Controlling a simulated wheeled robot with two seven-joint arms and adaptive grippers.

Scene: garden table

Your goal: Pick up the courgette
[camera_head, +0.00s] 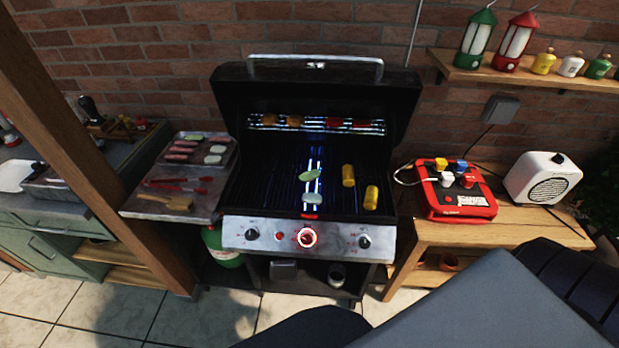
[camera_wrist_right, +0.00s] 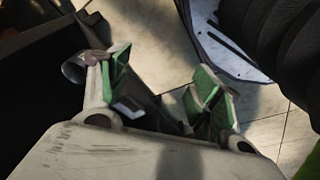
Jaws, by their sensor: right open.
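A light green slice (camera_head: 309,175), which looks like courgette, lies on the lit grill (camera_head: 270,185) left of the yellow corn. A paler slice (camera_head: 312,198) lies just in front of it; I cannot tell what it is. More green and pale slices (camera_head: 218,149) lie on the tray left of the grill. My right gripper (camera_wrist_right: 165,82) is open in the right wrist view, with nothing seen between its fingers and floor tiles beyond. Its fingers do not show in the head view, and no courgette shows in the wrist view. My left gripper is not in view.
Two corn pieces (camera_head: 348,175) lie on the grill's right side. The grill's lid (camera_head: 320,90) stands open behind. Red tongs (camera_head: 178,184) and a brush lie on the left shelf. A red box (camera_head: 455,195) and a white speaker (camera_head: 543,178) stand on the wooden table at right.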

